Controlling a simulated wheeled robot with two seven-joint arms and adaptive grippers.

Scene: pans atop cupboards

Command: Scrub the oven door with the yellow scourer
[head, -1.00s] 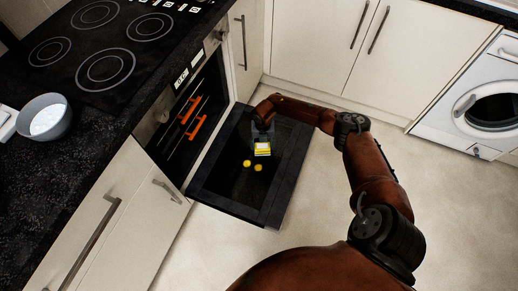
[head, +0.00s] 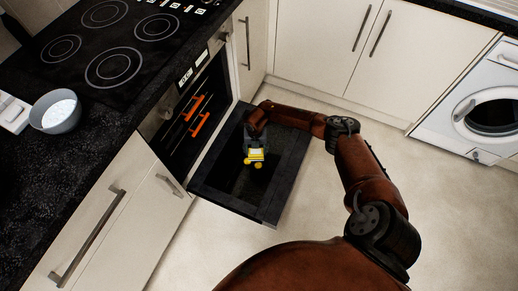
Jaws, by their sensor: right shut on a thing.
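The oven door (head: 232,203) is folded down flat, dark glass in a wider dark frame. My right gripper (head: 253,148) is over the glass, shut on the yellow scourer (head: 255,156), which is at or just above the door's surface; I cannot tell if it touches. One round yellow spot (head: 258,165) shows on the glass right beside the scourer's near edge. Any mark under the scourer is hidden. My left gripper is out of view.
The open oven (head: 190,115) has orange-red bars inside, left of the door. A black hob (head: 115,50) and a grey bowl (head: 54,111) are on the worktop. A washing machine (head: 480,110) stands at the right. The pale floor (head: 310,200) is clear.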

